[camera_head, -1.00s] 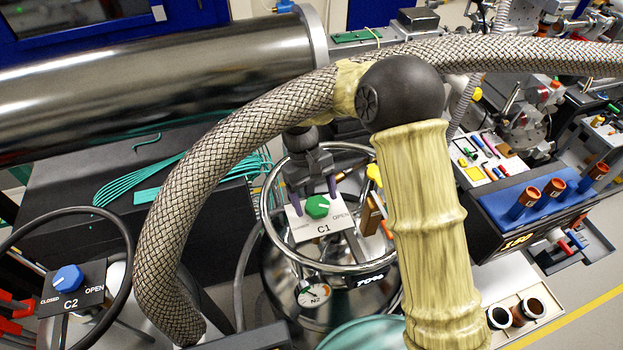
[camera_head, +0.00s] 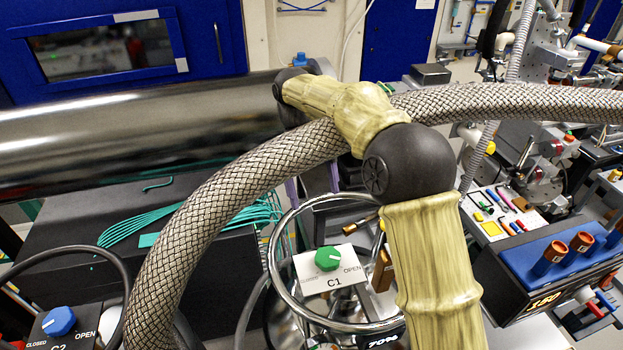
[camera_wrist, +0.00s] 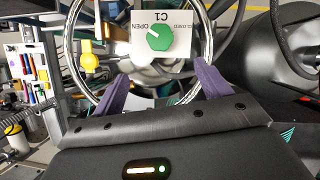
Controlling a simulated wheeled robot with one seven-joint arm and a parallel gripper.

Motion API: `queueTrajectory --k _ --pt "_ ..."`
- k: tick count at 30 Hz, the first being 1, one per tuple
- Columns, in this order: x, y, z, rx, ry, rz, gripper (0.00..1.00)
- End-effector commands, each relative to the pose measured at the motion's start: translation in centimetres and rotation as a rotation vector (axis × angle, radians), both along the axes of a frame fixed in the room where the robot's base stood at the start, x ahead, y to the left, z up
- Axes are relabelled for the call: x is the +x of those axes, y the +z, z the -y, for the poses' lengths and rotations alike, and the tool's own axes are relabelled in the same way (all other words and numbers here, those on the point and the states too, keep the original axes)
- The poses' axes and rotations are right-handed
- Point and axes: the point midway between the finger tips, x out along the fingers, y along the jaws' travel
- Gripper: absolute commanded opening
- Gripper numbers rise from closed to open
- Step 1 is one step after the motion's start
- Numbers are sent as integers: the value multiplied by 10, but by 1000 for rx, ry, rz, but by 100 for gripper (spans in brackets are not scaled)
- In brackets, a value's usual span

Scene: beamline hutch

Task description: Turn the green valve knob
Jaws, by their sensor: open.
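The green valve knob (camera_head: 328,258) sits on a white plate marked C1, with OPEN at its right and a partly unreadable word at its left. The plate (camera_head: 346,280) is inside the metal ring (camera_head: 272,240) of a tank. In the wrist view the knob (camera_wrist: 160,37) appears upside down, ahead of my gripper (camera_wrist: 162,84), whose purple fingers are apart and empty. In the head view my gripper (camera_head: 312,186) is beyond and above the plate, clear of the knob. My arm hides part of it.
A thick braided hose (camera_head: 225,180) arches across the head view in front. A blue C2 knob (camera_head: 59,321) stands at lower left. A large steel cylinder (camera_head: 140,130) lies behind. A yellow fitting (camera_wrist: 89,62) is beside the ring.

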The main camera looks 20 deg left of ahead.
Motion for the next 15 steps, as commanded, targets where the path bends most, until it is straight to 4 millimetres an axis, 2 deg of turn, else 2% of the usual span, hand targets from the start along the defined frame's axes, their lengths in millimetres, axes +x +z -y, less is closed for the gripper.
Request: queueTrajectory --k 6,15 --pt "6 18 -6 0 1 0 76" --pt "7 23 -7 -1 1 0 76"
